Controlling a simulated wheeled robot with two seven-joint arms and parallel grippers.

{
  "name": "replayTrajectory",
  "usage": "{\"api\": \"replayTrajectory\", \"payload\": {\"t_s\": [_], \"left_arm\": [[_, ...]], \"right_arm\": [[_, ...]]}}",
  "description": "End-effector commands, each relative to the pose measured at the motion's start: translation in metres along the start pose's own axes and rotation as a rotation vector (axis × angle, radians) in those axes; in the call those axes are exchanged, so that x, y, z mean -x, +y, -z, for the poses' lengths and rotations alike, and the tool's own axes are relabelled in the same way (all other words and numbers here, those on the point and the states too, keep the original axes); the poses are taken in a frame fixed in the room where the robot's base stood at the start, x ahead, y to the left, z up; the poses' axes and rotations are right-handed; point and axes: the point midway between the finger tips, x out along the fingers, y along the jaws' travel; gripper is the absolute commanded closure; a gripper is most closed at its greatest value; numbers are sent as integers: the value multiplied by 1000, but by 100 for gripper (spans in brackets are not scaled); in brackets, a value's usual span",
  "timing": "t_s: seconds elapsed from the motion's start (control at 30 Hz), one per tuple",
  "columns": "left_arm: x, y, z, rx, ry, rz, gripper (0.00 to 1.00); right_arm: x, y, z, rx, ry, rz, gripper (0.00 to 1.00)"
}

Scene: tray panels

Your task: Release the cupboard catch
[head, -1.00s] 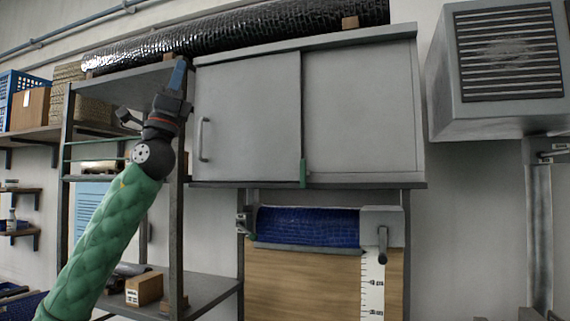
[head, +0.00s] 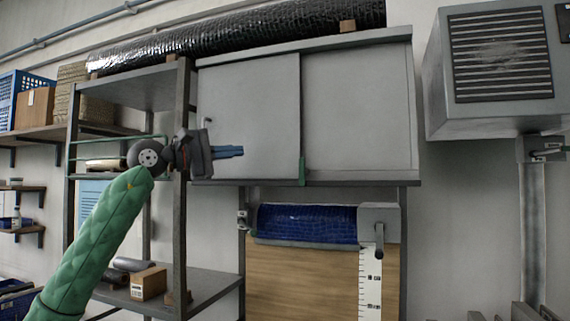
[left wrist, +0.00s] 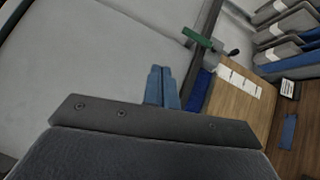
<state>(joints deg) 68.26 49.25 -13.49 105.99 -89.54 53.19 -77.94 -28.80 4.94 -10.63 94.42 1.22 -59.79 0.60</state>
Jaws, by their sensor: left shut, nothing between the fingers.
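The grey cupboard (head: 360,110) hangs on the wall with two sliding doors, both closed across its front. The green catch (head: 301,171) stands upright at the bottom edge where the doors meet; it also shows in the left wrist view (left wrist: 197,38). My left gripper (head: 241,152) points right in front of the lower left door (head: 250,100), its blue fingers shut and empty. It is to the left of the catch and apart from it. In the left wrist view the fingertips (left wrist: 160,69) show below and left of the catch.
A dark shelf post (head: 181,230) stands close behind my left wrist. A blue roll (head: 306,224) on a holder with a crank (head: 379,238) sits below the cupboard. A grey vent box (head: 500,65) hangs at right. The space before the doors is clear.

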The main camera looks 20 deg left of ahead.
Motion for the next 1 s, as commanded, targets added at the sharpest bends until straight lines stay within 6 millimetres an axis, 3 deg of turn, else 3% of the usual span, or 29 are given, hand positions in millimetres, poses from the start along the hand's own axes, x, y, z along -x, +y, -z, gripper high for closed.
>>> {"api": "replayTrajectory", "payload": {"t_s": [0.1,0.2,0.77,1.0], "left_arm": [[1,-19,5,-104,20,100,100],[2,-25,6,-170,21,135,100],[0,-24,5,-217,15,131,100],[-20,-24,5,-215,14,131,100]], "right_arm": [[0,0,5,-1,25,0,64],[0,0,6,-2,33,0,64],[-1,0,6,-2,33,0,64],[-22,6,-1,2,42,-9,64]]}}
